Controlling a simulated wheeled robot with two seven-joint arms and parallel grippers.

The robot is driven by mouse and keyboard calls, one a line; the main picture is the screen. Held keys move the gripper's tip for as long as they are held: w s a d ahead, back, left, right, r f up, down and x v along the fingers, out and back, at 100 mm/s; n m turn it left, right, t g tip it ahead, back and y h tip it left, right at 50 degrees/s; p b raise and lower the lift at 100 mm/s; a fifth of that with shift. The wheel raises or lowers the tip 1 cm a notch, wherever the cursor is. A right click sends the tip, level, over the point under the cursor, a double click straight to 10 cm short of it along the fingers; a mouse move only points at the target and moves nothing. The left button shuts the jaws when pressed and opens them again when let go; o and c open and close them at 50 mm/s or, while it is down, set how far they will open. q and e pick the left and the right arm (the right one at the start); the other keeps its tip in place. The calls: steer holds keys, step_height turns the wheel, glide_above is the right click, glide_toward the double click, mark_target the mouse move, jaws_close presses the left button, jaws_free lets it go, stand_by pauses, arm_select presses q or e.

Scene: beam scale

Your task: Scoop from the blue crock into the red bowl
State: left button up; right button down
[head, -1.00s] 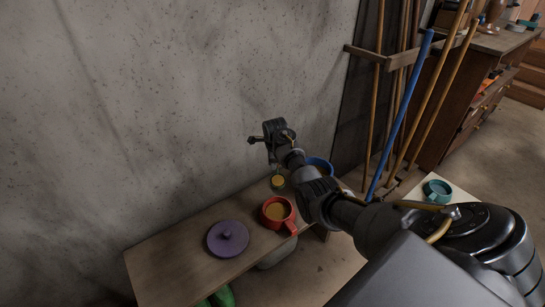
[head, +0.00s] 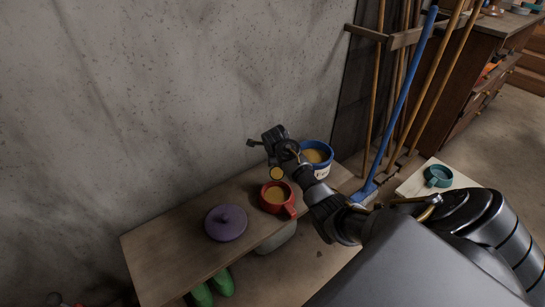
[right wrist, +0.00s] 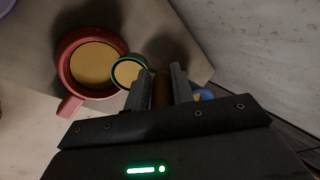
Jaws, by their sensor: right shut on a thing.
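The red bowl (head: 274,207) with a side handle stands on the wooden bench, with yellow-brown contents inside; it also shows in the right wrist view (right wrist: 66,88). The blue crock (head: 329,165) stands at the bench's right end behind my right arm, with similar contents. My right gripper (right wrist: 162,85) is shut on the brown handle (right wrist: 161,92) of a scoop. The scoop's round green-rimmed cup (right wrist: 118,83) holds yellow-brown stuff and is beside the bowl's rim in the wrist view. In the head view the scoop (head: 277,174) is just behind the bowl. My left gripper is not in view.
A purple lid (head: 226,223) with a knob lies on the bench (head: 160,250) left of the bowl. The concrete wall (head: 150,120) runs close behind. A blue-handled broom (head: 404,90) and poles lean at right. A teal cup (head: 438,176) stands on a pale stand.

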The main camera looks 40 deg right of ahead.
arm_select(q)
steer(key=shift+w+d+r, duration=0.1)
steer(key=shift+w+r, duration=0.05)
arm_select(e)
steer(key=shift+a+f, duration=0.1)
steer(key=shift+f, duration=0.1)
stand_by(0.3)
steer(key=shift+w+a+f, duration=0.1)
steer(key=shift+f, duration=0.15)
steer(key=shift+s+a+r+t+h+p, duration=0.25)
steer(key=shift+s+t+h+p, duration=0.15)
steer(key=shift+p, duration=0.25)
steer(key=shift+s+a+r+t+h+p, duration=0.15)
steer(key=shift+s+a+t+h+p, duration=0.15)
steer(key=shift+s+t+p, duration=0.15)
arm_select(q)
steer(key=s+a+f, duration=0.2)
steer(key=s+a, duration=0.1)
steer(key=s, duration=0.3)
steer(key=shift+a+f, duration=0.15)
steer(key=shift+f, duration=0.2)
arm_select(e)
steer(key=shift+s+a+r+t+h, duration=0.1)
steer(key=shift+s+a+t+h, duration=0.2)
steer(key=shift+s+t+h, duration=0.2)
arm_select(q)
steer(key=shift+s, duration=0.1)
arm_select(e)
steer(key=shift+w, duration=0.1)
